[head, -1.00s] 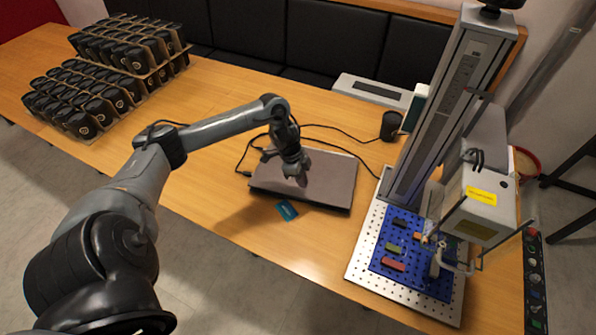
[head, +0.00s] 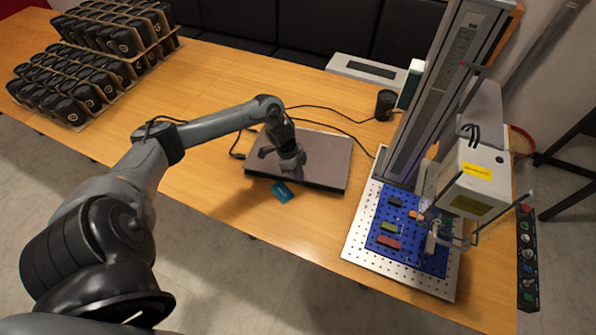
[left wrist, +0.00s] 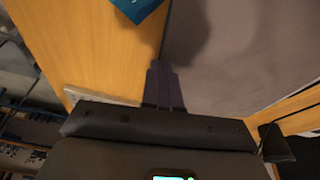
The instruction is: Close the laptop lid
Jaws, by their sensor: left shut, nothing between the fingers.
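The laptop (head: 328,160) is a flat grey-brown slab on the wooden table, its lid lying down over the base. Any small gap under the lid is too small to tell. My left gripper (head: 288,168) is shut and empty, over the left part of the lid near its front edge. In the left wrist view the shut fingers (left wrist: 163,85) point at the edge between the grey lid (left wrist: 240,50) and the wood. I cannot tell whether they touch the lid. My right gripper is not in view.
A blue card (head: 282,191) lies just in front of the laptop. Cables run behind it to a black cup (head: 386,104). The laser marker (head: 425,130) with its perforated plate (head: 357,243) stands to the right. Racks of black cups (head: 92,60) stand at the far left.

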